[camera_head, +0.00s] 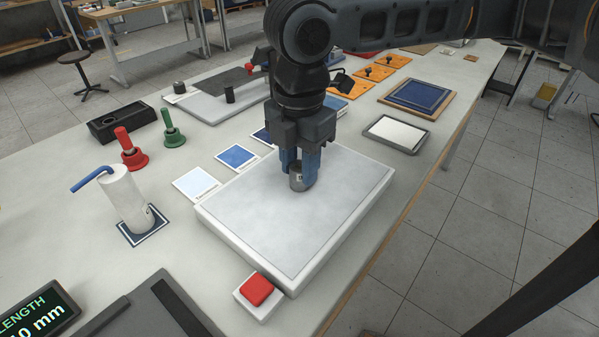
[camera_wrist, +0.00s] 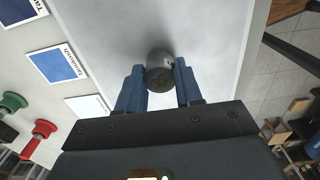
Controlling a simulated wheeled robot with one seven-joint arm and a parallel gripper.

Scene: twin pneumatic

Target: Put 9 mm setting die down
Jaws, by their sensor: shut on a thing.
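The setting die is a short grey metal cylinder (camera_head: 297,182) with a small dark mark on its side. My gripper (camera_head: 301,172) is shut on it, one blue finger on each side, over the white slab (camera_head: 240,215). In the wrist view the die (camera_wrist: 159,72) sits between the two blue fingertips of my gripper (camera_wrist: 160,88), with the slab's pale surface beyond it. The die's lower end is at or very close to the slab; I cannot tell whether it touches. The die's far side is hidden.
A red button (camera_head: 256,289) stands at the slab's front corner. Colour cards (camera_head: 237,156) lie along its left side. A white cylinder with a blue hose (camera_head: 124,200), and red (camera_head: 131,152) and green (camera_head: 172,130) handled plugs stand left. A grey tray (camera_head: 397,134) lies right. The slab's top is otherwise clear.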

